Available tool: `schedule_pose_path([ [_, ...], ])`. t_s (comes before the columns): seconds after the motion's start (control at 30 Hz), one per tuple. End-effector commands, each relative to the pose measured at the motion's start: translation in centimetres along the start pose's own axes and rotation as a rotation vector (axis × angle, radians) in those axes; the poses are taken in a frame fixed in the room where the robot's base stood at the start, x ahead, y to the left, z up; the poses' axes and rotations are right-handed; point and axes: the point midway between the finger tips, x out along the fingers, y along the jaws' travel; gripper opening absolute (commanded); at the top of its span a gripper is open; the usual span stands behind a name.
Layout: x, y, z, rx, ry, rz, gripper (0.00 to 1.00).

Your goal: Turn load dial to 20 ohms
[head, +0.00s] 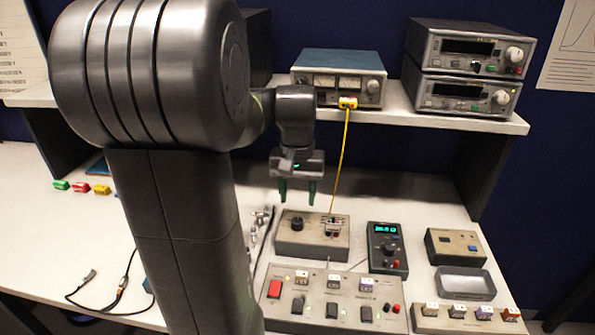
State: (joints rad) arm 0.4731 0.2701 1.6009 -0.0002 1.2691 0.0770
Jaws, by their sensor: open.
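A grey box (286,247) on the bench carries a round black knob (297,223) on its left and a connector block on its right. To its right stands a dark handheld unit (388,265) with a lit green display and a round knob (388,249). I cannot read the labels, so I cannot tell which knob is the load dial, nor its setting. My gripper (298,194) is open and empty, fingers pointing down, above the grey box near the black knob. It appears apart from the knob.
A yellow cable (341,150) runs from the shelf power supply (340,78) down to the grey box. A switch panel (325,300) lies in front. Stacked instruments (465,70) stand on the shelf. Loose leads (115,290) lie on the left.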

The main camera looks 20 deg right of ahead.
Motion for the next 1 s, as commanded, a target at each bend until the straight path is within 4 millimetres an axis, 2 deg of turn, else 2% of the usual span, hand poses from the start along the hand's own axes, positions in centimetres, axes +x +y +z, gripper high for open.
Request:
schedule_pose_path([
  [0.03, -1.3, 0.0, -0.1, 0.000, 0.006, 0.000, 0.48],
  [0.2, -4.6, 0.0, 0.0, 0.000, 0.004, 0.000, 0.48],
  [0.4, -6.5, 0.0, 0.0, 0.000, 0.001, 0.000, 0.48],
  [1.0, -6.7, 0.0, 0.0, 0.000, -0.001, 0.000, 0.48],
])
